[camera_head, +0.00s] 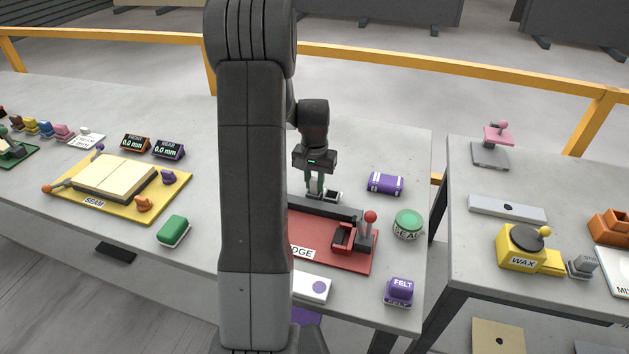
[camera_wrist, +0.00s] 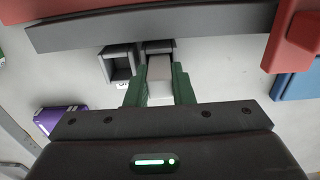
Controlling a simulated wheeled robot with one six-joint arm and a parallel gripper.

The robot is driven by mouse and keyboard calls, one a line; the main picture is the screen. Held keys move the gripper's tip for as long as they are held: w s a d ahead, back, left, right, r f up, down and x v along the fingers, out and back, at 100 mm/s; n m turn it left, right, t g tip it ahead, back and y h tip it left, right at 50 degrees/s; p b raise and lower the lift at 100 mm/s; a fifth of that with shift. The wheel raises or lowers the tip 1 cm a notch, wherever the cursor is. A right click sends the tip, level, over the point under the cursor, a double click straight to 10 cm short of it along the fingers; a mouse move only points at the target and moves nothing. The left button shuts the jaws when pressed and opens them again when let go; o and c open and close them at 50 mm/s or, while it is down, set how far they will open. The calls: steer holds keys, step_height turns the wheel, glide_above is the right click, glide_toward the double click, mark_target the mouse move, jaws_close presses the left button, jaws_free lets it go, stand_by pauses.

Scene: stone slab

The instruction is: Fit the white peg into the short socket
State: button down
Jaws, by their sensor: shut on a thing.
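My gripper (camera_wrist: 160,88) has its green fingers shut on the white peg (camera_wrist: 160,70), as the wrist view shows. In the head view my gripper (camera_head: 315,188) points down over the slab behind the red board. Two small grey sockets sit side by side. One socket (camera_wrist: 118,64) has an empty square opening and a partly hidden label starting with "S"; it shows in the head view (camera_head: 334,195). The other socket (camera_wrist: 157,46) is partly covered by the peg, which overlaps it in view. I cannot tell whether the peg's lower end is inside it.
A dark grey bar (camera_wrist: 200,24) runs close alongside the sockets, at the edge of the red board (camera_head: 335,253). Bare slab lies behind the gripper.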

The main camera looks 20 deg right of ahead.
mark_target(315, 178)
steer(key=c, duration=1.3)
jaws_free()
steer(key=shift+f, duration=0.1)
steer(key=shift+o, duration=0.2)
step_height(315, 178, up, 12)
steer(key=shift+r, duration=0.2)
steer(key=shift+f, duration=0.15)
step_height(315, 178, down, 12)
steer(key=shift+r, duration=1.9)
steer(key=shift+f, duration=0.1)
